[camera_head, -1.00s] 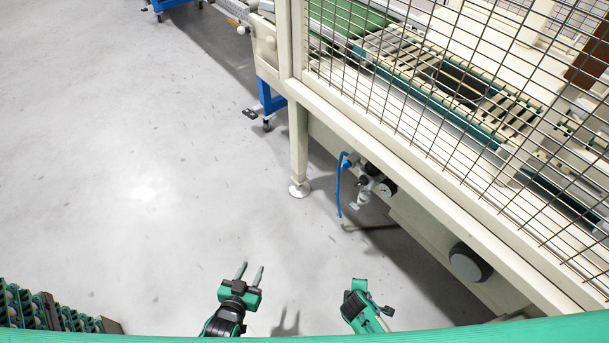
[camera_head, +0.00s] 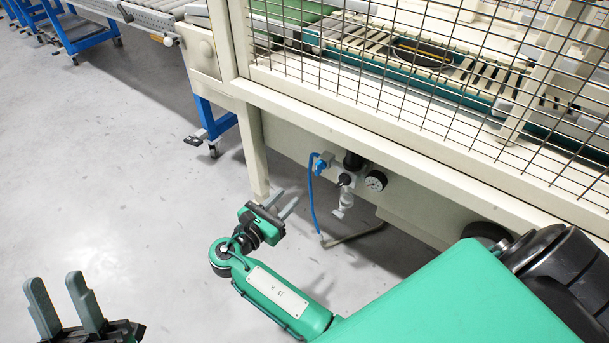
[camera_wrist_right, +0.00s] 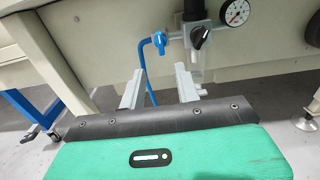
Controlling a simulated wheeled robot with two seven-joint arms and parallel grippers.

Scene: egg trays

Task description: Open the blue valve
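The blue valve (camera_head: 322,162) sits on the side panel of the machine frame, beside a pressure gauge, with a blue hose running down from it. It also shows in the right wrist view (camera_wrist_right: 170,38), above and just ahead of the fingers. My right gripper (camera_head: 284,203) is open and empty, below and left of the valve and apart from it; its spread fingers also show in the right wrist view (camera_wrist_right: 160,88). My left gripper (camera_head: 66,305) is open and empty at the lower left, over the floor, far from the valve.
The air unit with a black knob (camera_head: 353,160) and the pressure gauge (camera_head: 376,181) stand right of the valve. A frame leg (camera_head: 252,150) rises left of it. A mesh guard (camera_head: 420,80) is above. The floor at left is clear.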

